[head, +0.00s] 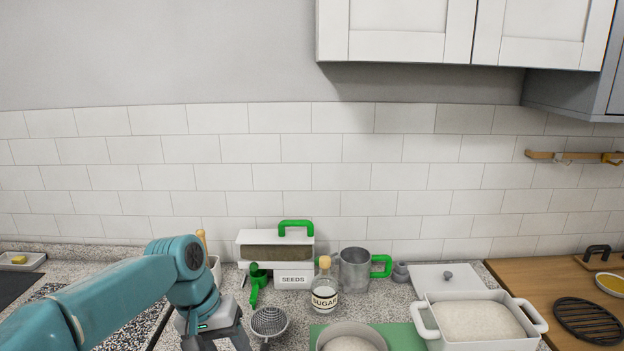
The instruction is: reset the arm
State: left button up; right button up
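My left arm, teal, comes in from the left and bends down at a joint near the counter's front. My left gripper (215,338) points down at the bottom edge. Its grey finger bases show, but its fingertips are cut off by the frame, so I cannot tell whether it is open or holds anything. It is just left of a metal mesh strainer (269,321). My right arm and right gripper are out of view.
Behind the gripper stand a seeds box (294,281) with a green handle, a green scoop (256,284), a sugar bottle (325,290) and a metal mug (355,270). A round bowl (352,333) and a white rectangular dish (475,344) are to the right. Cabinets (470,32) hang above.

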pick_arm(q)
jog(key=s+d+f, duration=0.1)
jog(key=s+f, duration=0.1)
jog(key=f, duration=0.9)
jog(key=s+d+f, duration=0.1)
jog(key=s+f, duration=0.2)
jog(key=f, duration=0.9)
jog(key=s+f+n+h, duration=0.1)
jog(key=s+f, duration=0.5)
jog(key=s, duration=0.3)
jog(key=s+f+n, duration=0.1)
jog(key=s+f, duration=0.5)
jog(key=s, duration=0.2)
notch_tip(320, 180, down, 10)
jog(key=s+b, duration=0.1)
jog(key=b, duration=0.9)
jog(key=shift+d, duration=0.3)
